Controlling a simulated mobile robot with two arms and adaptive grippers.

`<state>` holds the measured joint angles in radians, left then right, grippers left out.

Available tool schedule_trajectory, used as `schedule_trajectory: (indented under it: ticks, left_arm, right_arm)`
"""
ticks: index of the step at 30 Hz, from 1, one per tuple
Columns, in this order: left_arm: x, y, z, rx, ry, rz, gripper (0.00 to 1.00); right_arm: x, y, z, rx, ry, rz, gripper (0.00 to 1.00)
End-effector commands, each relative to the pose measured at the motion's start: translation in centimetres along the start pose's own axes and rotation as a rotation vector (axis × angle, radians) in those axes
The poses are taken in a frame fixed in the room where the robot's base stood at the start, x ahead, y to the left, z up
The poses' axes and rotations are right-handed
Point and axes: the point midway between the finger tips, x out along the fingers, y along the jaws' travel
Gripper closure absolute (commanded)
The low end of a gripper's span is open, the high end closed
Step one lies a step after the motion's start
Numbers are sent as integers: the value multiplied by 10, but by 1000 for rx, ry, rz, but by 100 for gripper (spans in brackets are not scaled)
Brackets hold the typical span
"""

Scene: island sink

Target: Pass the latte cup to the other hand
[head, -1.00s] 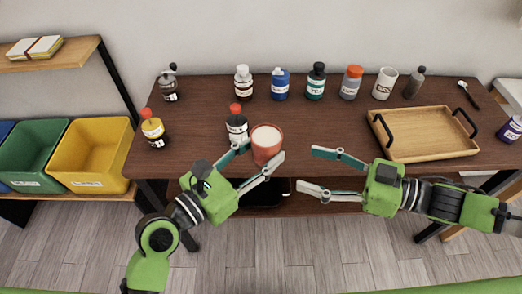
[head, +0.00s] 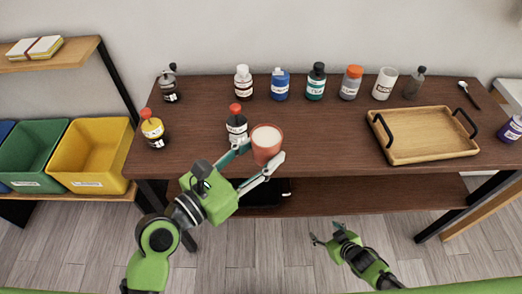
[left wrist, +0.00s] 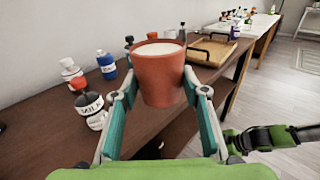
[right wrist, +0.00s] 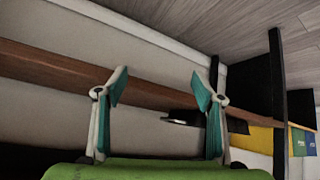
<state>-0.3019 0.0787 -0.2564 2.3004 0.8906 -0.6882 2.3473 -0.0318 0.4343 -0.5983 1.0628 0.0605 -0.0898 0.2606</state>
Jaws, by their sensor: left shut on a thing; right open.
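The latte cup (head: 266,146) is terracotta red with a pale, milky top. It is upright at the table's front edge in the head view. My left gripper (head: 257,165) is shut on it, with one finger on each side. The cup (left wrist: 160,78) also shows between the left fingers in the left wrist view. My right gripper (head: 326,239) is open and empty, low in front of the table and well apart from the cup. Its two fingers (right wrist: 161,90) stand spread in the right wrist view, with nothing between them.
A dark wooden table (head: 325,140) holds several bottles along the back. A wooden tray (head: 425,157) with black handles lies at the right. A red-capped bottle (head: 237,125) stands close behind the left gripper. The tabletop between cup and tray is clear.

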Motion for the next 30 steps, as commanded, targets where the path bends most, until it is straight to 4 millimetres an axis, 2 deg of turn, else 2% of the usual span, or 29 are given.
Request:
schedule_trajectory:
  ticks: [1,6,11,15,18,21,25,30]
  left_arm:
    - [0,0,1,0,-2,0,87]
    - [0,0,1,0,-2,0,87]
    - [0,0,1,0,-2,0,87]
    - [0,0,1,0,-2,0,87]
    - [0,0,1,0,-2,0,87]
    - [0,0,1,0,-2,0,87]
    - [0,0,1,0,-2,0,87]
    - [0,0,1,0,-2,0,87]
  right_arm:
    - [-1,-8,30,24,-52,11,38]
    - [-12,-32,119,78,-212,37,38]
    - [-35,-66,196,126,-359,39,38]
    - [-62,-102,255,166,-477,26,38]
    - [-81,-127,289,188,-550,13,38]
    - [-97,-146,313,205,-604,0,38]
    - [-112,-163,332,219,-649,-11,38]
    - [-118,-171,339,224,-667,-16,38]
